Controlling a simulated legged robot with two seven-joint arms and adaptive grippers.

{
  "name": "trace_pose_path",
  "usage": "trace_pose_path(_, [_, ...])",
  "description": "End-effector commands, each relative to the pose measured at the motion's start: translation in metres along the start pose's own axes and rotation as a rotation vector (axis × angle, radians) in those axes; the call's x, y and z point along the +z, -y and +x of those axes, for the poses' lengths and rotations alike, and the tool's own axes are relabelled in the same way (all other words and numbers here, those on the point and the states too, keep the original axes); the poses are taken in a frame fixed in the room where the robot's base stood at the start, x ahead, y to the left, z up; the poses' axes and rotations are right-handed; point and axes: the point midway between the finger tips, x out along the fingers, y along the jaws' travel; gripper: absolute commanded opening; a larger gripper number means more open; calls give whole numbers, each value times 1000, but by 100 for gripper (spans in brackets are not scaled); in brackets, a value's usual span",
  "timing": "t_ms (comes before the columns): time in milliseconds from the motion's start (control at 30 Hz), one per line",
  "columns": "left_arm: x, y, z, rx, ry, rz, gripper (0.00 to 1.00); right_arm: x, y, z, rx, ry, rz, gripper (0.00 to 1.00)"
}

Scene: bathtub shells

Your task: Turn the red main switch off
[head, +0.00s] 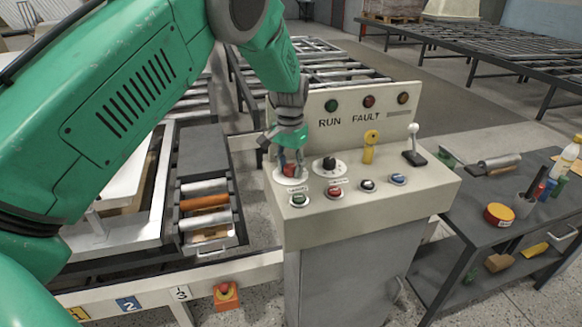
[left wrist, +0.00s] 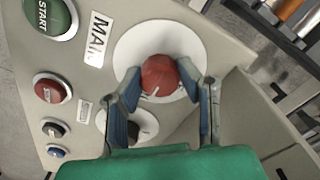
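The red main switch (left wrist: 160,75) is a round knob on a white disc, beside a label whose visible letters read MAI. In the head view the red switch (head: 290,171) sits at the left end of the grey control console's sloped top (head: 385,203). My left gripper (left wrist: 170,82) is open, with one blue-padded finger on each side of the knob. The left finger looks close to the knob and a gap shows at the right finger; I cannot tell whether either touches. In the head view my left gripper (head: 291,165) comes down from above onto the switch. My right gripper is not in view.
A black rotary knob (head: 329,165) is close to the switch. A green START button (head: 299,200), a red button (head: 334,193), a yellow key-like switch (head: 370,146) and a lever (head: 414,150) share the console. An upright RUN/FAULT panel (head: 345,120) stands behind.

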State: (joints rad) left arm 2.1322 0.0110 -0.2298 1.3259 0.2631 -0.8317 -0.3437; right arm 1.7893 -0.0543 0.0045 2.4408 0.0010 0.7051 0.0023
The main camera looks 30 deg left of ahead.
Motion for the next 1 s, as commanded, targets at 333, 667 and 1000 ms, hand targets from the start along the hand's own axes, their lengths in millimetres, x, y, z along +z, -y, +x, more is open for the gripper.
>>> trace_pose_path(333, [0, 2, -1, -7, 1, -13, 2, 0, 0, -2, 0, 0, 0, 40])
trace_pose_path(667, [0, 0, -4, -5, 1, -168, 2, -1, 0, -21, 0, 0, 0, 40])
trace_pose_path(1000, [-1, 1, -4, -6, -1, -479, 2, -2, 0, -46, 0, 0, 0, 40])
